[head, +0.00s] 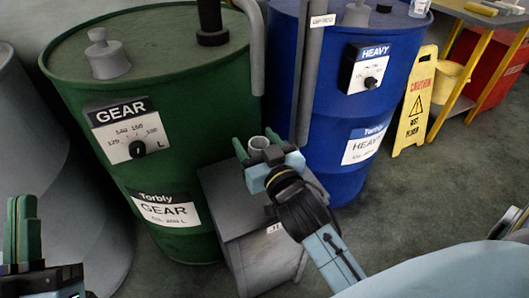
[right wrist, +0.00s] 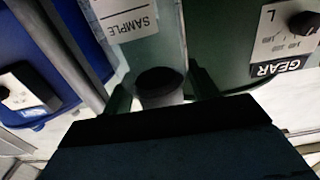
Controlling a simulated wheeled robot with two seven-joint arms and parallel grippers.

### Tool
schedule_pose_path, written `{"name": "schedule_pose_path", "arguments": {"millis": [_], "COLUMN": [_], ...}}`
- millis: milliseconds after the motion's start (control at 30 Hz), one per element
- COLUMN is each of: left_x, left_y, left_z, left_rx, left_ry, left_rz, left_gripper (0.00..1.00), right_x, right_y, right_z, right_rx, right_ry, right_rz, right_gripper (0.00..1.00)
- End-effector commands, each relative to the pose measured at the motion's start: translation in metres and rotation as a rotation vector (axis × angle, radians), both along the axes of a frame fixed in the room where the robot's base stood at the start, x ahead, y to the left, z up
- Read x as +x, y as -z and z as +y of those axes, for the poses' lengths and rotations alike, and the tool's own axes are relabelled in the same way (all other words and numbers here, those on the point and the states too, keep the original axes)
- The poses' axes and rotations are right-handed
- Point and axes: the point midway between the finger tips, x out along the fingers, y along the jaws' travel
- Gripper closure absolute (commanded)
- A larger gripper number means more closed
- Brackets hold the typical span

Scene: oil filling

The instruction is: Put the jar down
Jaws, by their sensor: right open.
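A green GEAR drum (head: 170,100) stands left of the cabinet and a blue HEAVY drum (head: 335,110) stands behind right. Grey pipes (head: 308,70) run down between them. A yellow caution sign (head: 414,103) stands at right. The floor (head: 415,195) in front of it is clear.

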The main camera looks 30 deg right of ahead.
Motion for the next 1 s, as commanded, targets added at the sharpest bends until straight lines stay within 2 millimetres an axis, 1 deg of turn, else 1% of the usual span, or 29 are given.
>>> {"name": "schedule_pose_path", "arguments": {"millis": [167,233,500,700,867,933,1000], "left_x": [0.003,0.005,0.017,0.020,0.021,0.021,0.021], "left_y": [0.003,0.006,0.042,0.060,0.067,0.069,0.070], "left_z": [0.000,-0.001,0.002,0.004,0.005,0.005,0.005], "left_rx": [0.019,0.030,0.100,0.131,0.144,0.146,0.148], "left_ry": [0.000,0.001,-0.014,-0.021,-0.023,-0.024,-0.024], "left_rz": [0.063,0.100,0.315,0.419,0.459,0.468,0.473], "left_gripper": [1.00,1.00,1.00,1.00,1.00,1.00,1.00], "right_x": [-0.020,-0.032,-0.080,-0.106,-0.117,-0.117,-0.112], "right_y": [0.000,-0.001,0.000,0.000,-0.001,-0.003,-0.010], "right_z": [0.001,0.002,0.004,0.006,0.006,0.008,0.012], "right_rx": [0.002,0.002,0.002,0.001,0.000,0.002,0.009], "right_ry": [0.000,0.001,0.002,0.002,0.002,-0.006,-0.032], "right_rz": [0.003,0.005,0.006,0.003,0.001,-0.005,-0.017], "right_gripper": [0.41,0.41,0.41,0.41,0.41,0.41,0.41]}}
